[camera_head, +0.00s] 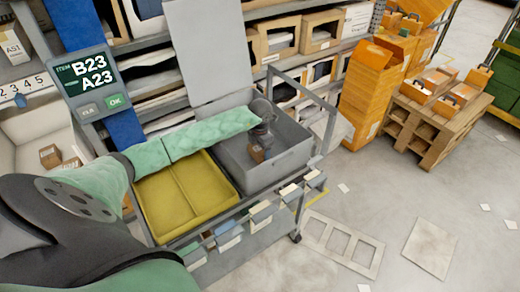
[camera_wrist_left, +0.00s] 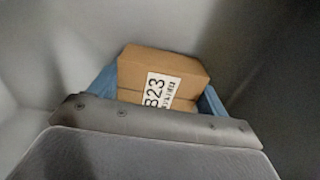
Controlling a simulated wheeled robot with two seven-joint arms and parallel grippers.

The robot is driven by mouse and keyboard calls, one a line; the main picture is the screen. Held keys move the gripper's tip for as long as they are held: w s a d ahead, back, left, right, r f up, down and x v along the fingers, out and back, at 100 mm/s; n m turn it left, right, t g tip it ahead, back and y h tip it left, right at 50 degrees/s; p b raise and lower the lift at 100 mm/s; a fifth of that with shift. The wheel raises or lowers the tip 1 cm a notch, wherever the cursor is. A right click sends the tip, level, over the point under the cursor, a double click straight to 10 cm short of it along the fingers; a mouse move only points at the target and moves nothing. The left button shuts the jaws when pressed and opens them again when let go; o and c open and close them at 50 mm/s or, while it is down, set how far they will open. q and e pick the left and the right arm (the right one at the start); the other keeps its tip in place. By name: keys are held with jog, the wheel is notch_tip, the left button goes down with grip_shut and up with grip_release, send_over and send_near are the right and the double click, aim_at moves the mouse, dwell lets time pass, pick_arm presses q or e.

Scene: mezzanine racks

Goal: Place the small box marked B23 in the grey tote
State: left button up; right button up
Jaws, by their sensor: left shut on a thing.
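My left gripper (camera_head: 259,144) reaches down inside the grey tote (camera_head: 292,161) on the cart. It is shut on a small brown cardboard box (camera_head: 257,155). In the left wrist view the box (camera_wrist_left: 165,70) has a white label that reads B23, and it sits between the blue fingertips of my left gripper (camera_wrist_left: 158,103). Grey tote walls surround it. I cannot tell whether the box touches the tote floor. My right gripper is not in view.
An empty yellow tray (camera_head: 185,195) stands beside the tote on the cart. A display (camera_head: 90,80) reads B23 and A23. Shelves with boxes stand behind. Orange boxes (camera_head: 374,90) and a wooden pallet (camera_head: 430,125) are at the right.

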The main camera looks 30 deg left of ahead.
pick_arm(q)
jog(key=shift+f, duration=0.3)
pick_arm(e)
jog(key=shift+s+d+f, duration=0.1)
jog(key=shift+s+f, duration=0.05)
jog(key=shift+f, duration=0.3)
pick_arm(q)
jog(key=shift+f, duration=0.1)
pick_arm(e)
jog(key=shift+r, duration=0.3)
pick_arm(q)
jog(key=o, duration=0.7)
jog(key=shift+c, duration=0.2)
jog(key=o, duration=0.4)
jog(key=shift+c, duration=0.2)
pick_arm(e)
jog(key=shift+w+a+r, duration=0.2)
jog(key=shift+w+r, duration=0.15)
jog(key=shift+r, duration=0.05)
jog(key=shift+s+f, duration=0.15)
